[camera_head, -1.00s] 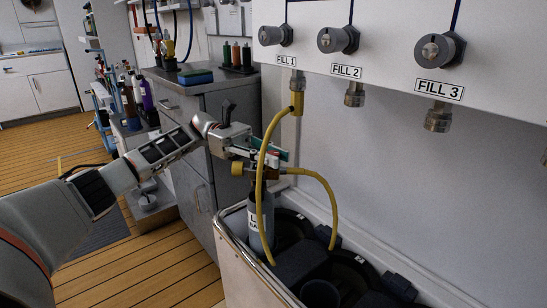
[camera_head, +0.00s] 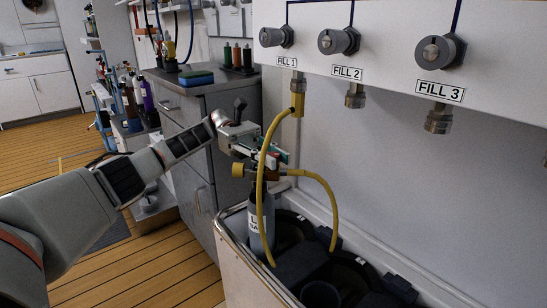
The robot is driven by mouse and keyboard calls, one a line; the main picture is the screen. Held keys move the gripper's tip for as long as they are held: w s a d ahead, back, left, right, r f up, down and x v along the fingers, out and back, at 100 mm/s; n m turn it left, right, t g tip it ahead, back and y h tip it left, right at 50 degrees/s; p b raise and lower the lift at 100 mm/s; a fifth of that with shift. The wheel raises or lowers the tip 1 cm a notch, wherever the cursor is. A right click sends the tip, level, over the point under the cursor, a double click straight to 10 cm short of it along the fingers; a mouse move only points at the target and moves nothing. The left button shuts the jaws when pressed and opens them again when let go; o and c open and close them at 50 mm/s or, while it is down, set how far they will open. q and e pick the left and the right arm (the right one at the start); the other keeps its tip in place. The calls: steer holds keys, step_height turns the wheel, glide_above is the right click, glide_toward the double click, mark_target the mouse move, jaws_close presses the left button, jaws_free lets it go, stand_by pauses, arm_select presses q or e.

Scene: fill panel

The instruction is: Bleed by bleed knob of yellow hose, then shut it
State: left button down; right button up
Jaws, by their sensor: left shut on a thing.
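The yellow hose (camera_head: 261,190) hangs from the fitting under FILL 1 (camera_head: 298,103) and loops down to the valve head of a grey bottle (camera_head: 255,220). The bottle stands upright in the fill tub. A brass-yellow knob (camera_head: 238,170) sticks out on the left of the valve. My left gripper (camera_head: 274,157) is at the valve head, just above that knob and partly behind the hose. Its fingers are shut on a small part there, seemingly the bleed knob, which they mostly hide. My right gripper is not in view.
The tub (camera_head: 238,260) has an empty round holder (camera_head: 320,294) near its front. The fill panel (camera_head: 400,70) carries several valve knobs and overhangs the tub. A grey cabinet (camera_head: 190,95) stands behind my left arm, close to it.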

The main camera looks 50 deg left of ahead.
arm_select(q)
steer(key=c, duration=1.8)
jaws_free()
steer(key=shift+c, duration=0.2)
steer(key=shift+s+f+n+t, duration=0.1)
steer(key=shift+n+t, duration=0.4)
steer(key=shift+t, duration=0.5)
steer(key=shift+n+t+y, duration=0.3)
steer(key=shift+n+t, duration=1)
steer(key=shift+t, duration=0.7)
